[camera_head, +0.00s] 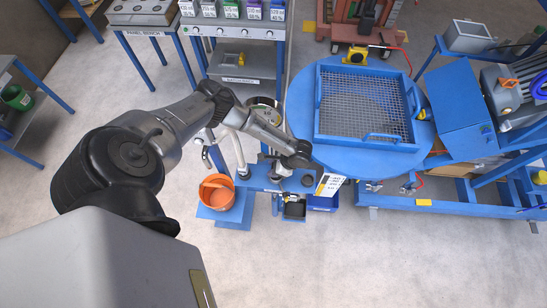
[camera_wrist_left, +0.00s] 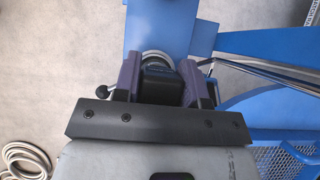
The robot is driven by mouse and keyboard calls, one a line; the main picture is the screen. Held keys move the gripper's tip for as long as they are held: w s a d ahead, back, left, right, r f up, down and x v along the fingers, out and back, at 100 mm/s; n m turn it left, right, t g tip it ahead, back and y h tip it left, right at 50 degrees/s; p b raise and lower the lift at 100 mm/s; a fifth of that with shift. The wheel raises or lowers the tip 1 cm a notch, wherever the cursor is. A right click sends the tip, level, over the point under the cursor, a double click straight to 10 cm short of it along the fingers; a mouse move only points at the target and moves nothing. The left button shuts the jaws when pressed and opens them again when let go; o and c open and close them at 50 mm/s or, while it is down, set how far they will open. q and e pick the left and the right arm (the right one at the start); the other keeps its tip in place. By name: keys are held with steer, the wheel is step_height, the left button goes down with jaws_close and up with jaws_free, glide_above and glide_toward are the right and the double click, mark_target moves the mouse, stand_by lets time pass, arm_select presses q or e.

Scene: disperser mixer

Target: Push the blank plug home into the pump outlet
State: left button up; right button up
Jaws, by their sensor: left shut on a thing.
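My left arm reaches across the head view, and its wrist hangs over the blue pump stand (camera_head: 255,180). My left gripper (camera_wrist_left: 157,75) shows best in the left wrist view, with two dark purple fingers shut on a black block-shaped thing, apparently the blank plug (camera_wrist_left: 156,80). A pale ring (camera_wrist_left: 157,59), perhaps the pump outlet's rim, shows just beyond the plug and is partly hidden by it. I cannot tell whether the plug touches the ring or how deep it sits. My right gripper is not in view.
A large round blue lid with a mesh grate (camera_head: 362,104) stands close to the right of the stand. An orange bucket (camera_head: 217,192) sits at its left. A pale coiled hose (camera_wrist_left: 30,162) lies on the floor. The foreground floor is clear.

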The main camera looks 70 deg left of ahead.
arm_select(q)
steer(key=shift+f, duration=0.5)
steer(key=shift+f+b, duration=0.6)
steer(key=o, duration=1.1)
steer(key=shift+b+v, duration=0.35)
steer(key=shift+v, duration=6.55)
steer(key=shift+d, duration=0.1)
